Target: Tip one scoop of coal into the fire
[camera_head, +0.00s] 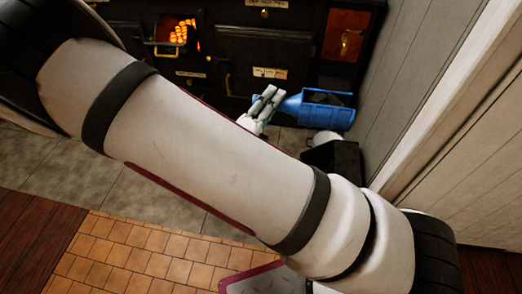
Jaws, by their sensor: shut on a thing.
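My gripper (270,99) is shut on the blue scoop (326,115) at its left end, in front of the black stove. The scoop lies roughly level across the picture, its wide part pointing right. I cannot tell whether coal is in it. The fire (180,34) glows orange in the open firebox at the upper left, well left of the scoop. My arm crosses the whole view and hides much of the floor.
The black stove (262,49) fills the back, with closed doors and labels. A black box (334,160) stands below the scoop by the right wall (424,85); its contents cannot be made out. Grey floor tiles (60,165) are clear at the left.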

